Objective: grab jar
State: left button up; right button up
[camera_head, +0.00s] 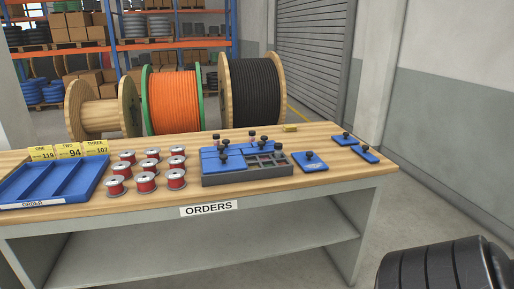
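No plain jar shows in this view. Several small red reels or pots with pale metal rims stand in rows on the wooden table; one front red reel (146,182) is near the table's front edge, left of the middle. I cannot tell whether any of them is the jar. Neither of my grippers is in view, and nothing on the table is being held.
A blue sectioned tray (54,183) lies at the table's left. A grey compartment box (247,177) with blue knobbed lids stands right of the reels. Loose blue lids (309,162) lie further right. A dark ribbed object (440,268) fills the lower right corner. Large cable drums stand behind.

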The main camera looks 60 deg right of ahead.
aim_at(278, 146)
jog(key=z, duration=0.6)
jog(key=i, duration=1)
jog(key=z, duration=0.85)
